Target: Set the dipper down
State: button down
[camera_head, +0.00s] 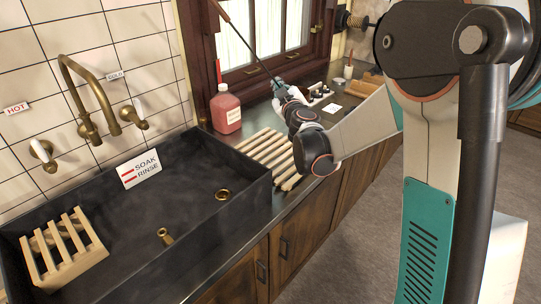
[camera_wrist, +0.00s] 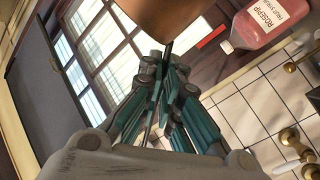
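The dipper (camera_head: 250,50) shows in the head view as a thin dark rod slanting up and left from my gripper (camera_head: 279,86), across the window. Its upper end leaves the top of the picture. My gripper is held above the counter, behind the slatted rack. In the wrist view the fingers of my gripper (camera_wrist: 165,75) are close together around a thin dark shaft. A brown rounded form (camera_wrist: 160,14) fills the top of that view just beyond the fingertips; I cannot tell whether it is part of the dipper.
A black sink (camera_head: 120,215) with a wooden rack (camera_head: 68,255) fills the left. A red syrup bottle (camera_head: 225,110) stands behind a slatted wooden rack (camera_head: 268,150) on the dark counter. Small items (camera_head: 318,93) stand farther back. A brass faucet (camera_head: 95,95) overhangs the sink.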

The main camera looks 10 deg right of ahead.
jog(key=shift+w+f, duration=0.15)
jog(key=shift+f, duration=0.2)
notch_tip(320, 180, down, 19)
jog(key=b, duration=0.7)
jog(key=shift+d+b, duration=0.1)
jog(key=shift+b, duration=0.2)
jog(key=c, duration=2.2)
grip_release()
jog(key=o, duration=0.4)
jog(key=shift+r, duration=0.1)
